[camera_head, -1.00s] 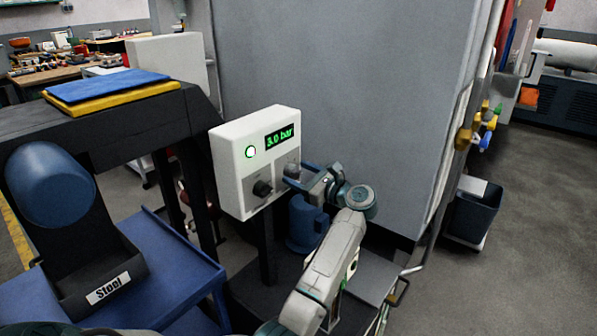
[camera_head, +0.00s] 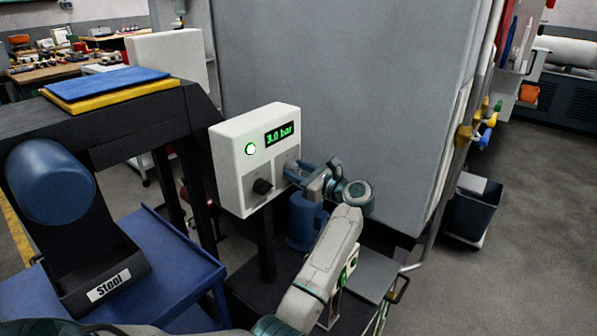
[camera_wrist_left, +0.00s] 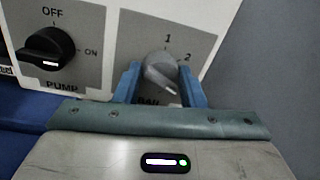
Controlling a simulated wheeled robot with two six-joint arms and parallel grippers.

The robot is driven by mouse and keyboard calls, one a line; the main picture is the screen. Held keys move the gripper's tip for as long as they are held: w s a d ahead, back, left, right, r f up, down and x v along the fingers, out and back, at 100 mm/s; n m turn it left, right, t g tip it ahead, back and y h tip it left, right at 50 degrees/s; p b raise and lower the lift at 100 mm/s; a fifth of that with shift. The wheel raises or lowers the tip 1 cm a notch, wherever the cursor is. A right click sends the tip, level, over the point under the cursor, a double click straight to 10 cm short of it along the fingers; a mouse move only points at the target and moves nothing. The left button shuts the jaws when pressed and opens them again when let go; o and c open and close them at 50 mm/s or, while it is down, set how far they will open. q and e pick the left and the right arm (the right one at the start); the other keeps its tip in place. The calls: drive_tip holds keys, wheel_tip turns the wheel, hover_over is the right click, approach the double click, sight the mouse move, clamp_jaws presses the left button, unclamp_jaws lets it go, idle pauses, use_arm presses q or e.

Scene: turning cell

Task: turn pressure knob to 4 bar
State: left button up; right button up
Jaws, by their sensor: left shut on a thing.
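The white control box (camera_head: 228,170) has a green display (camera_head: 279,134) reading 3.0 bar. The grey pressure knob (camera_wrist_left: 160,72) sits on a grey plate with marks 1, 2 and part of the word BAR visible; my gripper hides the lower marks. My left gripper (camera_wrist_left: 160,86) has its blue fingers on either side of this knob and is shut on it. In the head view the left gripper (camera_head: 299,172) reaches the box front from the right and covers the knob. My right gripper is not in view.
The black pump knob (camera_wrist_left: 45,48), with OFF and ON marks, is left of the pressure knob; it also shows in the head view (camera_head: 262,187). A large grey cabinet (camera_head: 340,80) stands close behind the box.

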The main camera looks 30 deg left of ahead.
use_arm(q)
drive_tip(key=shift+m, duration=1.4)
drive_tip(key=m+p, duration=0.3)
drive_tip(key=m, duration=0.3)
drive_tip(key=shift+w+h, duration=0.1)
drive_tip(key=shift+h, duration=0.2)
drive_tip(key=shift+m+p, duration=0.3)
drive_tip(key=shift+m, duration=0.3)
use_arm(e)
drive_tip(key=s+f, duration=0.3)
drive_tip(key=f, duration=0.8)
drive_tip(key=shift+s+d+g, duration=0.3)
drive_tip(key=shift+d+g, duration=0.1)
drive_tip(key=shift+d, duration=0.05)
use_arm(q)
drive_tip(key=o, duration=1)
